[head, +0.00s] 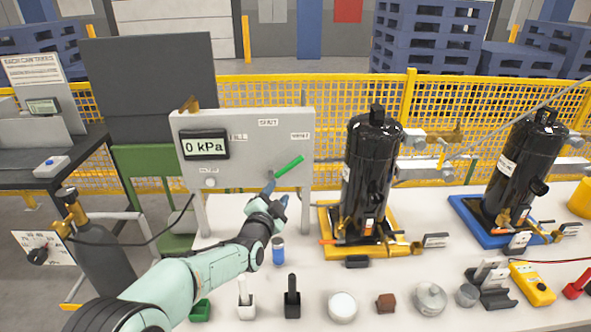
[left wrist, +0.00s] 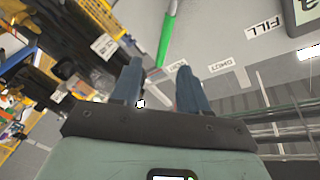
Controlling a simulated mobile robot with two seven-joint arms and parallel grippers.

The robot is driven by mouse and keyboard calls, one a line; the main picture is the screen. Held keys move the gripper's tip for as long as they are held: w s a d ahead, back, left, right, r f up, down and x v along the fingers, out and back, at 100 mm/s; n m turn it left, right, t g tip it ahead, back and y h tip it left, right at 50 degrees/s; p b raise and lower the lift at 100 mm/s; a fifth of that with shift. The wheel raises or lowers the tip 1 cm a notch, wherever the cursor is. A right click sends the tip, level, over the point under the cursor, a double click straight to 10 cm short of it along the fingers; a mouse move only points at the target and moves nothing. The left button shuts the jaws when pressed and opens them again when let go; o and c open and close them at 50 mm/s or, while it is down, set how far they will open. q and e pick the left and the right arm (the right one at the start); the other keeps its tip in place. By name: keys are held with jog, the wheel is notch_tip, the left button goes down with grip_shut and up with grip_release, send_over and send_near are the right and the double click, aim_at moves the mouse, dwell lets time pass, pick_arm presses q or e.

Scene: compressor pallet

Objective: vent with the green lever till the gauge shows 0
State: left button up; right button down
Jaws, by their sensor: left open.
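The grey panel (head: 240,137) stands upright behind the bench and carries the gauge (head: 205,146), which reads 0 kPa. The green lever (head: 289,166) on the panel's right side slants up to the right, near the VENT label (head: 300,136). My left gripper (head: 278,190) is just below the lever's lower end, open and empty. In the left wrist view the fingers of my left gripper (left wrist: 160,85) are spread apart, and the green lever (left wrist: 167,38) shows beyond them. I cannot tell whether a finger touches it. My right gripper is in neither view.
A black compressor (head: 370,175) stands on a yellow tray (head: 390,247) right of the panel; another (head: 522,170) stands on a blue tray. Several small items line the bench's front, including a blue-capped cylinder (head: 278,252) by my left wrist. A gas bottle (head: 100,255) stands at left.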

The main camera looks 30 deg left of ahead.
aim_at(289, 168)
pick_arm(q)
jog(key=p+x, duration=0.1)
jog(key=x, duration=0.2)
jog(key=p+x, duration=0.1)
jog(key=x, duration=0.3)
jog(key=r+x, duration=0.1)
jog(key=x, duration=0.3)
jog(key=shift+w+r+p, duration=0.1)
jog(key=shift+p, duration=0.3)
jog(key=shift+p+x, duration=0.3)
jog(key=shift+x, duration=0.65)
jog(key=shift+c, duration=0.2)
grip_shut()
